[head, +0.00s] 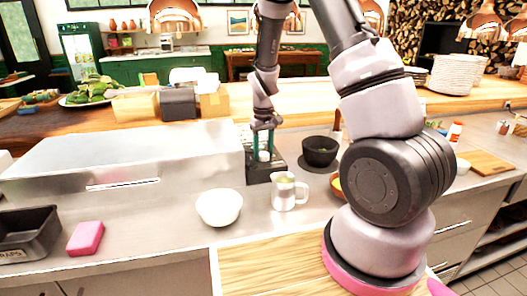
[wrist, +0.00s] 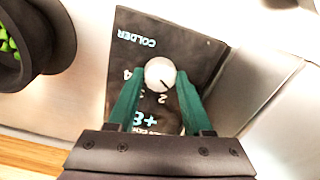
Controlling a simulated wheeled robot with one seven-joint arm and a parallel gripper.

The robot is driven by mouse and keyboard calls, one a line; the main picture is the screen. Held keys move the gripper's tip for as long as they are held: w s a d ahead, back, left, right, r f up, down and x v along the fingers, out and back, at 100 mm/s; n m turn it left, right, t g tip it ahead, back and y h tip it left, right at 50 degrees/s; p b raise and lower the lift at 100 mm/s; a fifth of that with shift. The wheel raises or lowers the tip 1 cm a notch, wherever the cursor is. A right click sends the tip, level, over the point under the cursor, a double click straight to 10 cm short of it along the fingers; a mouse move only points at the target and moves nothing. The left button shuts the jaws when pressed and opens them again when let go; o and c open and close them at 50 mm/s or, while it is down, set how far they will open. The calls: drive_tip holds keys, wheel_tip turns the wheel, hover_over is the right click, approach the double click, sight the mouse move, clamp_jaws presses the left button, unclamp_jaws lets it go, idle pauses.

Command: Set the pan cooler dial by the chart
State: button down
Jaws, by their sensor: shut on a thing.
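The white round dial (wrist: 160,73) sits on a black panel (wrist: 190,40) marked "COLDER", with figures including 4 and 2 and a larger "+8", all upside down in the wrist view. A short dark mark on the dial points to the lower right, close to the 2. My gripper (wrist: 160,76) has its green fingers on both sides of the dial, shut on it. In the head view my gripper (head: 264,140) reaches down to the panel (head: 259,174) beside the steel pan cooler (head: 120,160). I cannot make out a chart in either view.
A white bowl (head: 219,207), a glass mug (head: 289,191) and a black bowl (head: 320,151) stand near the panel. A pink sponge (head: 86,238) and a black bin (head: 28,234) are at the left. A wooden board (head: 270,265) lies in front.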

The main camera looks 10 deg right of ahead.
drive_tip(key=m, duration=1.2)
drive_tip(key=shift+m, duration=1.8)
drive_tip(key=shift+c, duration=1.6)
unclamp_jaws()
drive_tip(key=shift+r, duration=0.1)
